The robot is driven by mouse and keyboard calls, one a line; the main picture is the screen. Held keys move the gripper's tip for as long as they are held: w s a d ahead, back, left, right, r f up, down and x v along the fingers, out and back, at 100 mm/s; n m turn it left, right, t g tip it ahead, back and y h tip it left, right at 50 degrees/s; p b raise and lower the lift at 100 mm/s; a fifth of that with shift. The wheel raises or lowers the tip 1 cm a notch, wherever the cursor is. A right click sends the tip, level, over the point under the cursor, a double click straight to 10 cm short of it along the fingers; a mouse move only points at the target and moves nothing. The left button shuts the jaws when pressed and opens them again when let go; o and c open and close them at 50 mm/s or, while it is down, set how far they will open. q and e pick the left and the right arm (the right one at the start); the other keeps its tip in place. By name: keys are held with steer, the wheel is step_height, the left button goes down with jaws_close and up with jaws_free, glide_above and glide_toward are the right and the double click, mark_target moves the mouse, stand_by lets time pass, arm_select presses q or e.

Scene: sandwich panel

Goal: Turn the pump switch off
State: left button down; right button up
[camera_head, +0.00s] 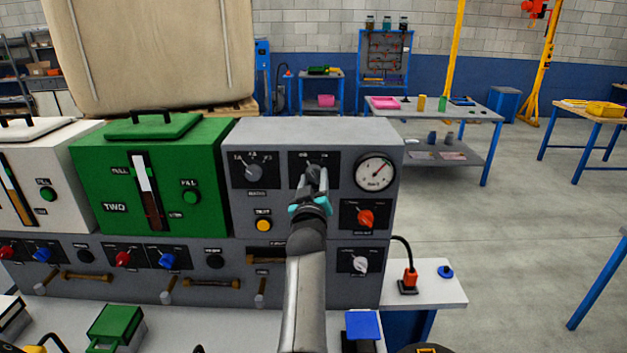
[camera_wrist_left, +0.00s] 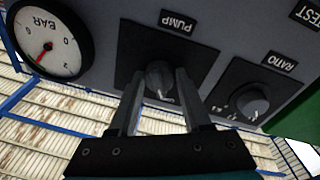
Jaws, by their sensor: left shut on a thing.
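The pump switch (camera_head: 314,169) is a small grey knob on a black plate at the top of the grey control panel (camera_head: 320,133). In the left wrist view the knob (camera_wrist_left: 158,80) sits under the PUMP label, which shows upside down. My left gripper (camera_head: 315,182) reaches up to the panel and is shut on the knob, one finger on each side. Its fingers also show in the left wrist view (camera_wrist_left: 160,92). The fingers partly hide the plate's markings, and I cannot tell which mark the knob points at. My right gripper is not in view.
A ratio knob (camera_head: 254,172) is left of the switch and a round gauge (camera_head: 375,173) right of it. A red knob (camera_head: 365,217) and a yellow button (camera_head: 264,225) sit lower. A green hopper (camera_head: 105,165) stands at the left.

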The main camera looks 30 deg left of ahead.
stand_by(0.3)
arm_select(q)
steer(key=shift+c, duration=1.8)
jaws_free()
